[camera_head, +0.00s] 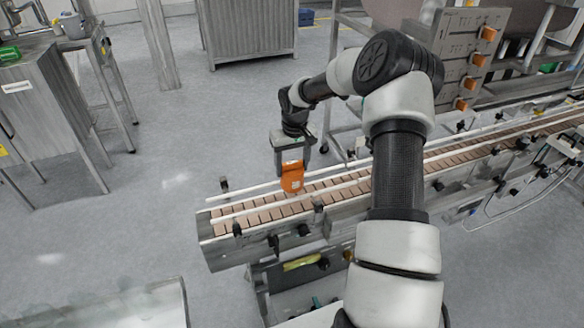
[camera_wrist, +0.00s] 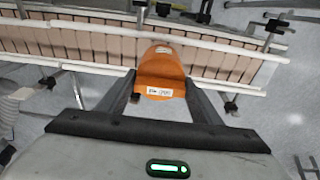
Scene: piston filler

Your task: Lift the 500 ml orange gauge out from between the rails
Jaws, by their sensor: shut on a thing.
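The orange gauge (camera_head: 292,177) is in my gripper (camera_head: 292,160) over the near end of the conveyor (camera_head: 330,187). In the wrist view the gauge (camera_wrist: 161,72) sits between the two dark fingers of my gripper (camera_wrist: 160,95), which are shut on it. A small white label with print shows on its near end. Its far end overlaps the brown belt (camera_wrist: 90,42) and the white rails (camera_wrist: 222,47). I cannot tell whether its lower end is still between the rails or just above them.
A grey plate holder with several orange-handled gauges (camera_head: 465,83) stands at the back right. A metal cabinet (camera_head: 40,105) stands at the left. Black rail clamps (camera_head: 237,228) stick up along the conveyor's edges. The grey floor left of the conveyor is clear.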

